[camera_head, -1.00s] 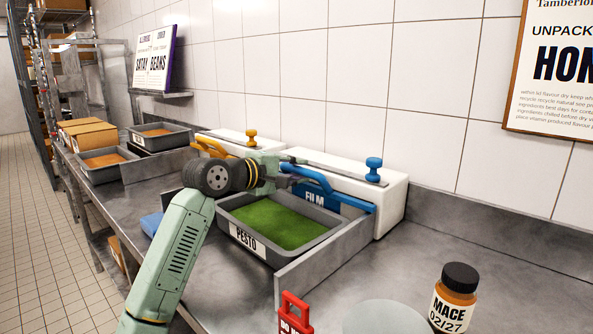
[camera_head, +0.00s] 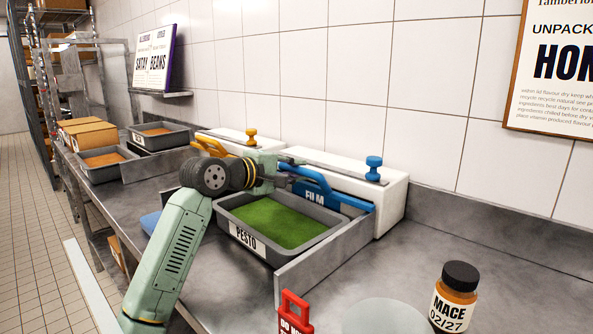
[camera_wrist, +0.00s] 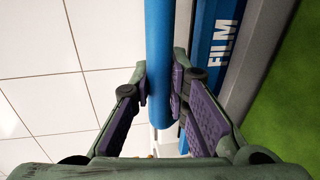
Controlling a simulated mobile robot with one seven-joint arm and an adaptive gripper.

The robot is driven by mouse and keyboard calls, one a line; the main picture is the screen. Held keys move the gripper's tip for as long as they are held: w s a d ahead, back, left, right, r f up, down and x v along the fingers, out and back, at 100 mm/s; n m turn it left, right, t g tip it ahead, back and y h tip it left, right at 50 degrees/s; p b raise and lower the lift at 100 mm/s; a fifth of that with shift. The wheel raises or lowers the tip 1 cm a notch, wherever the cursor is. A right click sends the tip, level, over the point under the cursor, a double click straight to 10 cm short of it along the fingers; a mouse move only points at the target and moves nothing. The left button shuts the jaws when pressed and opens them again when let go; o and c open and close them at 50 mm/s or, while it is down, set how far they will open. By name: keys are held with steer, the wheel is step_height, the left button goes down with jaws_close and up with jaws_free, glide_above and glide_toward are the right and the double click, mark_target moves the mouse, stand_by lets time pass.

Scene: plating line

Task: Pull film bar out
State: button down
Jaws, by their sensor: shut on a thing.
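The blue film bar (camera_head: 325,190) is on the front of a white dispenser (camera_head: 392,205) against the wall. It runs along the dispenser above a blue panel marked FILM (camera_head: 314,197). My gripper (camera_head: 287,169) is at the bar's far left end in the head view. In the wrist view the bar (camera_wrist: 159,50) passes between the two purple-padded fingers of my gripper (camera_wrist: 160,88), which are closed on it. The fingertips partly hide the bar's end in the head view.
A grey tray of green pesto (camera_head: 238,235) sits just in front of the dispenser, beside a low metal divider (camera_head: 300,276). A mace jar (camera_head: 453,297) and a red sign (camera_head: 293,312) stand at the near right. A second dispenser with an orange knob (camera_head: 251,136) is farther left.

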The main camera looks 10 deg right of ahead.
steer(key=f+b+v, duration=0.2)
steer(key=b+v, duration=0.2)
steer(key=v, duration=0.8)
steer(key=a+f+b+v, duration=0.1)
steer(key=f+b+v, duration=0.2)
steer(key=v, duration=1)
steer(key=shift+s+b, duration=0.3)
steer(key=shift+b, duration=0.7)
steer(key=shift+a, duration=0.1)
steer(key=c, duration=2)
jaws_free()
steer(key=shift+o, duration=1.2)
steer(key=shift+s+a, duration=0.1)
steer(key=shift+a, duration=0.1)
steer(key=shift+o, duration=1.1)
steer(key=shift+d, duration=0.1)
steer(key=v, duration=1.2)
